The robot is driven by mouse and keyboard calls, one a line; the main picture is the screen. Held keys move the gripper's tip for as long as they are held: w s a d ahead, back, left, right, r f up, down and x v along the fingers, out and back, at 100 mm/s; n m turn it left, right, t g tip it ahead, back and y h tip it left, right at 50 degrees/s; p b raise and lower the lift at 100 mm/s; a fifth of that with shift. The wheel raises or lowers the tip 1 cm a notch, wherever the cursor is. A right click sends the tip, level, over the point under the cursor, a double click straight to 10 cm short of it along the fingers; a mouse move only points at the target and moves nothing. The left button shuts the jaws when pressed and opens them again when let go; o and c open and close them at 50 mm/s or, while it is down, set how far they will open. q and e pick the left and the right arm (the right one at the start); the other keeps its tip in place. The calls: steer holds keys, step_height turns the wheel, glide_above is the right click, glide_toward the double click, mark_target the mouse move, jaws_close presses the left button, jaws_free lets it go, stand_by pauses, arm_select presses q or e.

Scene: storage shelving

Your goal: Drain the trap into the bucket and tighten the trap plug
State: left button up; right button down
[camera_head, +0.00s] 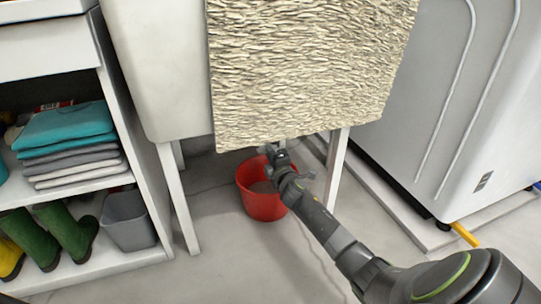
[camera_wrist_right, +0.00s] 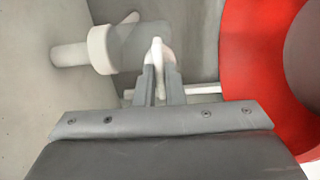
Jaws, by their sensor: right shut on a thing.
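The red bucket (camera_head: 258,202) stands on the floor under the sink, and its red wall (camera_wrist_right: 245,60) fills the right of the right wrist view. The trap shows in that view as a pale grey pipe (camera_wrist_right: 141,46) with a white collar (camera_wrist_right: 100,50). My right gripper (camera_head: 270,152) reaches under the hanging towel, above the bucket. In the wrist view its fingers (camera_wrist_right: 160,78) are shut on a slim white piece (camera_wrist_right: 157,52), seemingly the trap plug, against the pipe. How tight the plug sits cannot be told. My left gripper is out of view.
A cream textured towel (camera_head: 310,70) hangs over the sink (camera_head: 155,70) and hides the pipes in the head view. White sink legs (camera_head: 178,200) flank the bucket. Shelves with folded towels (camera_head: 70,140) and boots stand left; a white appliance (camera_head: 460,110) stands right.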

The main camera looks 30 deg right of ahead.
steer(key=c, duration=1.5)
jaws_free()
steer(key=shift+s, duration=0.1)
steer(key=p+v, duration=0.5)
steer(key=v, duration=1.2)
steer(key=shift+s+a, duration=0.1)
steer(key=shift+a, duration=0.05)
